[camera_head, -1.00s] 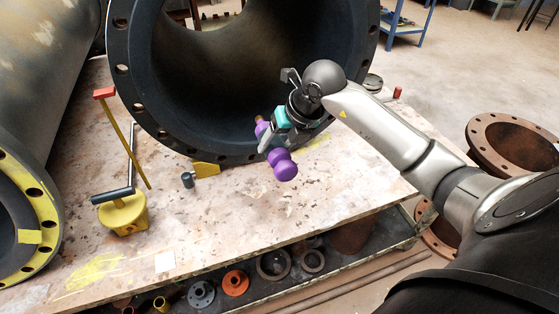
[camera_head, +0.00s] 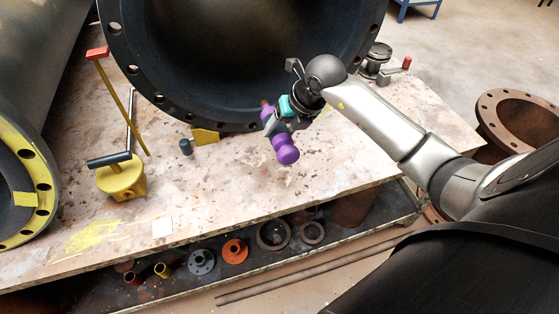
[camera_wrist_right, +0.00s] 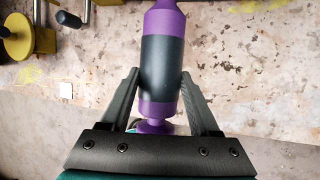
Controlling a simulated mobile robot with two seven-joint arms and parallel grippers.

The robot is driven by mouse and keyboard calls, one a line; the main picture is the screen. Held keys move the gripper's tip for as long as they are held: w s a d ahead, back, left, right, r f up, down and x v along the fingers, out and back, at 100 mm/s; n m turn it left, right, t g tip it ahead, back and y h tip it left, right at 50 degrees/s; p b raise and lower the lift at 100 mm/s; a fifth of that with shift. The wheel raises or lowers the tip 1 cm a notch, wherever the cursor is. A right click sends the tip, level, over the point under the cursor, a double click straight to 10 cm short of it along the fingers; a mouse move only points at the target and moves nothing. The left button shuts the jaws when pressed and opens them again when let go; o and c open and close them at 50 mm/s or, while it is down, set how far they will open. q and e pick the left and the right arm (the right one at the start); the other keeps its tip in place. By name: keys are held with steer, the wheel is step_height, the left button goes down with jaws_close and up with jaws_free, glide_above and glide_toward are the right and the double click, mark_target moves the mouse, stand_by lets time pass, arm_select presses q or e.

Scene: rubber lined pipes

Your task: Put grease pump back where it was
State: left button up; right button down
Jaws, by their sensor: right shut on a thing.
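The grease pump (camera_head: 285,148) appears to be the purple, rounded tool with a dark middle band. My right gripper (camera_head: 277,125) is shut on it and holds it tilted near the front of the big pipe's mouth. In the right wrist view the pump (camera_wrist_right: 163,20) runs up between the two fingers, with its dark band between the fingertips. Its lower end is partly hidden behind the gripper. I cannot tell whether the pump touches the table. My left gripper is not in view.
The big dark flanged pipe (camera_head: 160,100) lies on the stained table (camera_head: 225,195). A yellow device with a black handle (camera_head: 122,178), a red-topped stick (camera_head: 118,95) and a yellow scraper-like piece (camera_head: 205,137) are left of the pump. The table's front middle is clear.

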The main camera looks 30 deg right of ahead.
step_height(320, 180, down, 6)
steer(key=shift+f+b, duration=0.25)
steer(key=shift+b, duration=0.75)
steer(key=shift+f+b, duration=0.8)
steer(key=shift+f, duration=1.7)
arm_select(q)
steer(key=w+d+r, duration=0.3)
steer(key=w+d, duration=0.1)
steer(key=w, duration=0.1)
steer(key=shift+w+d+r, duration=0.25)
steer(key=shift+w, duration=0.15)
arm_select(e)
steer(key=shift+f, duration=0.2)
steer(key=shift+c, duration=1.9)
jaws_free()
steer(key=shift+f, duration=0.1)
steer(key=shift+o, duration=1.3)
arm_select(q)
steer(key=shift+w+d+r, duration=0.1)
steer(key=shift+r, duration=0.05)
